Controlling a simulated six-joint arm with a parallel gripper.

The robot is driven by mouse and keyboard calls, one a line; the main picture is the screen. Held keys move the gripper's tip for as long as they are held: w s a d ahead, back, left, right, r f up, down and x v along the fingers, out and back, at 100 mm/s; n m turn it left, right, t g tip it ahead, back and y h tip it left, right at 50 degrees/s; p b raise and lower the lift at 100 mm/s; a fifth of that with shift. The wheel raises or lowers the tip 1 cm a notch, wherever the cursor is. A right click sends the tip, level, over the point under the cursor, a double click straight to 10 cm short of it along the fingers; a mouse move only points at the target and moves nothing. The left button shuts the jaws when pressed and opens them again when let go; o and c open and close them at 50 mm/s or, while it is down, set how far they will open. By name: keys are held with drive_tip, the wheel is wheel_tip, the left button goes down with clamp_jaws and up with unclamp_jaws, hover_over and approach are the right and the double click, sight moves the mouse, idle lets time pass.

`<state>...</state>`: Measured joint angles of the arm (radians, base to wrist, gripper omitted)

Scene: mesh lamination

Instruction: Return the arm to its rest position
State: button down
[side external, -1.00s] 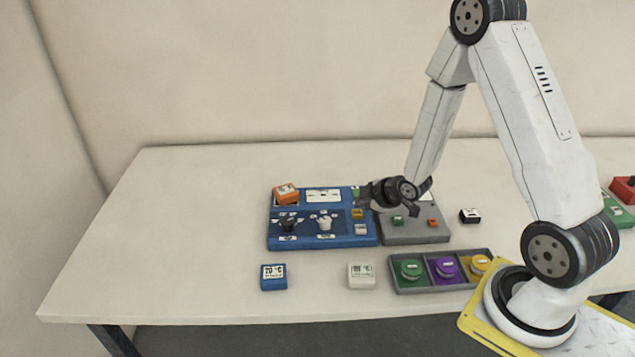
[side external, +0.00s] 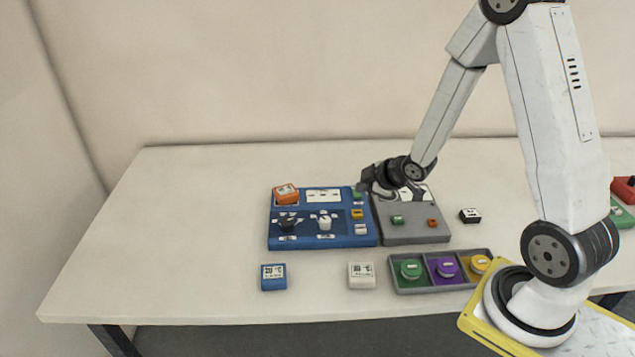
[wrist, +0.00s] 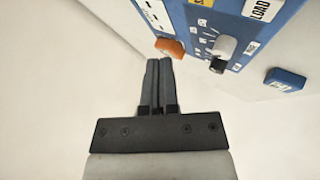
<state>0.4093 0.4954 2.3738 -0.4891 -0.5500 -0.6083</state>
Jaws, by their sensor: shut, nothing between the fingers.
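My gripper (side external: 368,186) hangs above the back edge of the two panels, near where they meet. In the wrist view its two fingers (wrist: 159,64) lie together, shut and empty. The blue control panel (side external: 350,240) with a black and a white knob is to its left, and the grey panel (side external: 400,238) with a green and an orange button is below and to its right. The wrist view shows the blue panel (wrist: 192,12) at the top right, with an orange block (wrist: 169,47) just beyond the fingertips. I cannot tell the exact height of the gripper.
A blue block (side external: 273,277) and a white block (side external: 361,275) stand at the front. A grey tray (side external: 440,286) holds green, purple and yellow round pieces. A black-and-white block (side external: 470,215) lies right of the grey panel. The table's left side (side external: 170,230) is clear.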

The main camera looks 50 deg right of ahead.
idle(0.6)
drive_tip(key=shift+s+a+r+m, duration=0.15)
drive_tip(key=shift+a+r+m, duration=0.05)
drive_tip(key=shift+a+m, duration=0.15)
drive_tip(key=s+a+r+m+g, duration=0.5)
drive_tip(key=s+a+m+g, duration=0.1)
drive_tip(key=s+a, duration=0.5)
drive_tip(key=shift+s+a+m+g, duration=0.2)
drive_tip(key=shift+a+m+g, duration=0.15)
drive_tip(key=shift+m, duration=0.5)
